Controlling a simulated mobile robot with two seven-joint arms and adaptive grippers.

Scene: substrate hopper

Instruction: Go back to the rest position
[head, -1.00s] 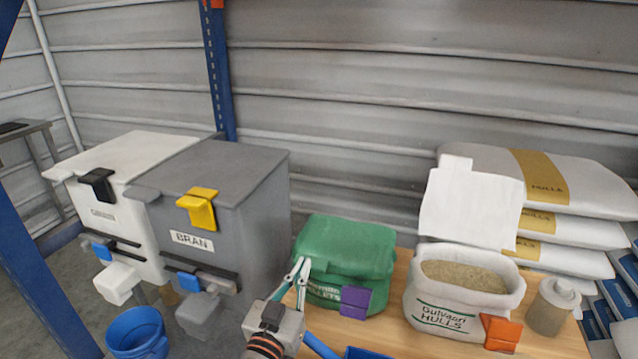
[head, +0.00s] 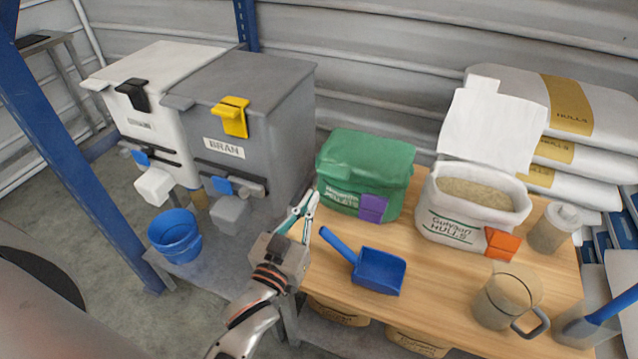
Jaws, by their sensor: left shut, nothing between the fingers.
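My left gripper (head: 302,209) is at the left edge of the wooden table, in front of the grey BRAN hopper and left of the green bag. Its teal-edged fingers are shut with nothing between them. My right gripper is not in the head view. A blue scoop (head: 379,270) lies on the table to the right of my left gripper, with its handle pointing up and left. It is apart from the gripper.
The grey hopper (head: 262,120) and white hopper (head: 160,75) stand behind left, with a blue bucket (head: 176,238) below. The green bag (head: 362,165), open hulls bag (head: 455,227) and clear jug (head: 505,297) stand on the table (head: 440,285). Its front middle is clear.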

